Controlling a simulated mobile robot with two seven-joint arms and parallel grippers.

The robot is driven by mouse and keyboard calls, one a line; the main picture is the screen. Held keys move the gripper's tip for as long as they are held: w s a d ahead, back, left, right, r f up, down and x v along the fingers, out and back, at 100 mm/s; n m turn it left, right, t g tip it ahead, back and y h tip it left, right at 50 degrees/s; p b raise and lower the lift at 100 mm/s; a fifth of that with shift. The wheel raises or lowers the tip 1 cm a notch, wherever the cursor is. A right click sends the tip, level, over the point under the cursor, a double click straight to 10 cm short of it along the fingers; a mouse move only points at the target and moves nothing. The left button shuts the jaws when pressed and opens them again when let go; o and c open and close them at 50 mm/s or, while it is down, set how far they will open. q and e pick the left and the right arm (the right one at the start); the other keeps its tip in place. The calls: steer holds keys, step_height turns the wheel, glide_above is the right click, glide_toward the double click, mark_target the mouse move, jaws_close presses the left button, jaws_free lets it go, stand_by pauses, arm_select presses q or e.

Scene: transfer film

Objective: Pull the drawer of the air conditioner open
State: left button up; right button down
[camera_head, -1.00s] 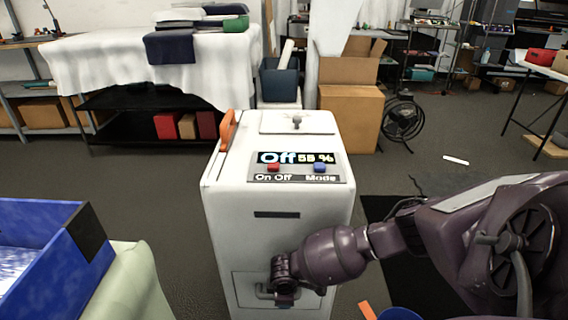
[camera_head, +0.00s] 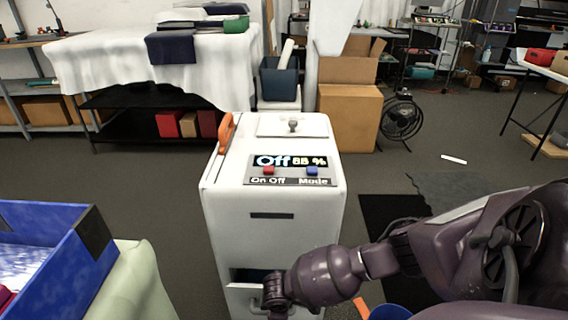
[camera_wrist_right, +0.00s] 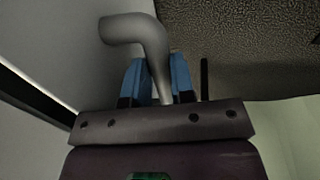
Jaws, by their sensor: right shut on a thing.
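In the head view the right wrist hides much of the drawer, and the handle (camera_head: 256,306) shows only in part. My left gripper is not in view.
A blue bin (camera_head: 50,250) is at the lower left, beside a pale green rounded thing (camera_head: 135,285). A cardboard box (camera_head: 349,118) and a black fan (camera_head: 402,118) stand behind. Grey floor (camera_head: 165,200) is clear left of the air conditioner.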

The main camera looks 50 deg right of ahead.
arm_select(q)
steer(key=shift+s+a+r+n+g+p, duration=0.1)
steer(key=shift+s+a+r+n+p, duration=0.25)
steer(key=shift+p, duration=0.45)
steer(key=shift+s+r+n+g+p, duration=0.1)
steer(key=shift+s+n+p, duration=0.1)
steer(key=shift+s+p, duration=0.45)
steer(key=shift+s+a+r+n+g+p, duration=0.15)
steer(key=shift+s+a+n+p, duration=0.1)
steer(key=shift+p, duration=0.75)
arm_select(e)
steer(key=s+a, duration=1)
steer(key=a, duration=0.1)
steer(key=shift+a, duration=0.4)
steer(key=shift+s, duration=0.1)
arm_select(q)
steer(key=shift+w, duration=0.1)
arm_select(e)
steer(key=c, duration=1)
jaws_free()
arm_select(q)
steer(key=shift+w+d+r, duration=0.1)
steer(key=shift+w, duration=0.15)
arm_select(e)
steer(key=shift+o, duration=0.2)
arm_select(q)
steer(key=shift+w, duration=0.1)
